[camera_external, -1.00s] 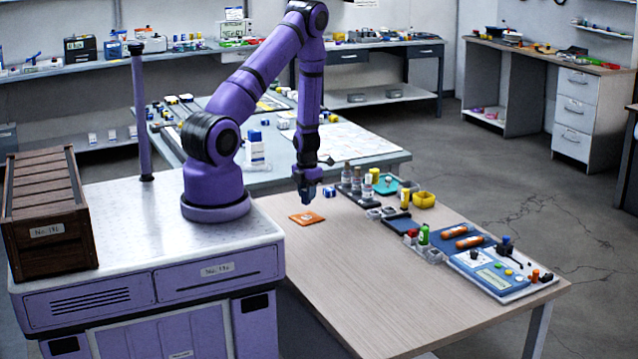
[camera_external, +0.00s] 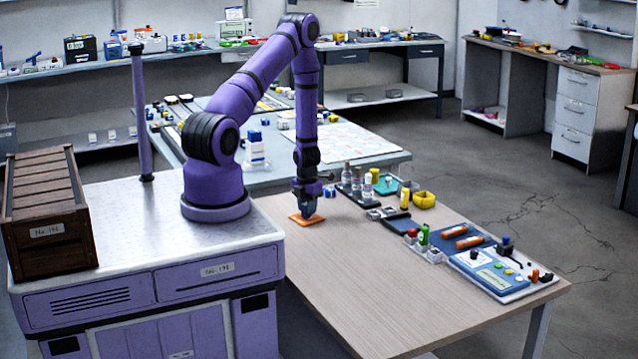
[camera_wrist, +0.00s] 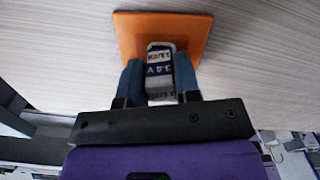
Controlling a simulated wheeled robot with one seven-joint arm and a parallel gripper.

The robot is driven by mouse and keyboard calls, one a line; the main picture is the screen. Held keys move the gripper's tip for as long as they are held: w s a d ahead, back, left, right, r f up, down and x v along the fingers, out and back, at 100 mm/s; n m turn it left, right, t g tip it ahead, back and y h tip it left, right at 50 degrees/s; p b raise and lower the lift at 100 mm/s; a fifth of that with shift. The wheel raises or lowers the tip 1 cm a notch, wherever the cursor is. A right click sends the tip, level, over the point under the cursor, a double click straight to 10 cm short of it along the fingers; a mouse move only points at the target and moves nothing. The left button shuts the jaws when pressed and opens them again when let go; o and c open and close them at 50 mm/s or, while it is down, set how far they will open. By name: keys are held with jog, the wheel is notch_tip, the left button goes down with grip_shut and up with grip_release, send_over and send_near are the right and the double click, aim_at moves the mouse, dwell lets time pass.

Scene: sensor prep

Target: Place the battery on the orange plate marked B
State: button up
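The orange plate (camera_external: 297,220) lies flat near the far left corner of the wooden table. It also shows in the wrist view (camera_wrist: 140,30); no letter can be read on its visible part. My gripper (camera_external: 307,212) points straight down over the plate. In the wrist view its two blue fingers (camera_wrist: 157,72) close on both sides of the battery (camera_wrist: 160,57), a small dark and pale block with printed lettering. The battery appears within the plate's outline, at or just above its surface; I cannot tell whether it touches. In the external view the fingers hide the battery.
Right of the plate stand small bottles (camera_external: 357,180), a teal dish (camera_external: 385,184) and a yellow bin (camera_external: 424,199). A blue board with orange cylinders (camera_external: 468,242) and an instrument panel (camera_external: 490,275) lie along the right edge. The table's front and middle are bare.

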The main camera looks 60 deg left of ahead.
jog(key=o, duration=0.3)
jog(key=shift+r, duration=0.15)
notch_tip(320, 180, up, 12)
dwell(0.7)
